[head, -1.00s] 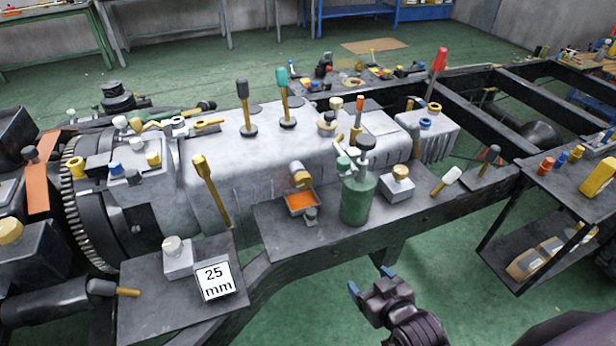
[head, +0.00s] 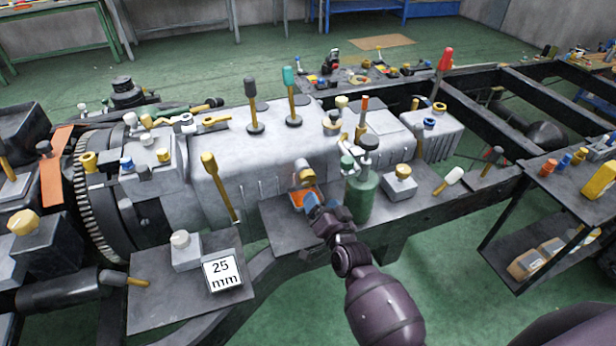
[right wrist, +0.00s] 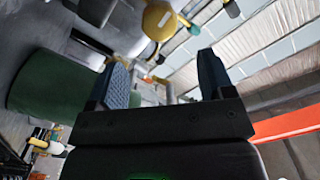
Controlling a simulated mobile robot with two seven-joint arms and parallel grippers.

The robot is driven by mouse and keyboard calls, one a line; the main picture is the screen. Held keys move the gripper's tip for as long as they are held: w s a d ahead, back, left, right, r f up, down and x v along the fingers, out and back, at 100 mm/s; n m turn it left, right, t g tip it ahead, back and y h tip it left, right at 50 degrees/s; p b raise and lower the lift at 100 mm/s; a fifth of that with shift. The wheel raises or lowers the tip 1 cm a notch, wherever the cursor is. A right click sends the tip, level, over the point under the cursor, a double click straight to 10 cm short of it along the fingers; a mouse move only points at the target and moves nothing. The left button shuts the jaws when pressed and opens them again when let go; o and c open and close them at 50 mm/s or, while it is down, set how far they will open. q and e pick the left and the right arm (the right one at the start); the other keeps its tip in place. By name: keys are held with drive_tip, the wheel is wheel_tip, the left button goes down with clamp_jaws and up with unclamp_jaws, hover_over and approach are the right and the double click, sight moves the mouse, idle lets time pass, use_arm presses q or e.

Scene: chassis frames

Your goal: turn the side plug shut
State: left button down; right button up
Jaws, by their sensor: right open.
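The side plug (head: 304,176) is a brass-coloured round knob on the lower side wall of the grey gearbox casing (head: 270,140), above a small orange-filled tray (head: 297,199). My right gripper (head: 321,202) is in front of and just below the plug, at the tray. In the right wrist view, the round yellow plug face (right wrist: 160,20) lies beyond my open fingers (right wrist: 160,85), near the top edge. The fingers are apart and nothing is between them. My left gripper is not in view.
A green canister (head: 361,195) stands close to the right of my right gripper; it also shows in the right wrist view (right wrist: 50,85). A yellow-topped block (head: 399,184) sits further right. A "25 mm" card (head: 222,272) and a knobbed block (head: 186,250) are at the left.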

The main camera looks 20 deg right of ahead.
sight(310, 181)
drive_tip(key=w+b, duration=0.1)
drive_tip(key=w, duration=0.9)
drive_tip(key=shift+w+a, duration=0.15)
drive_tip(key=shift+a, duration=0.05)
drive_tip(key=shift+c, duration=0.4)
drive_tip(key=c, duration=0.8)
drive_tip(key=shift+m, duration=0.8)
drive_tip(key=shift+c, duration=0.2)
drive_tip(key=o, duration=0.9)
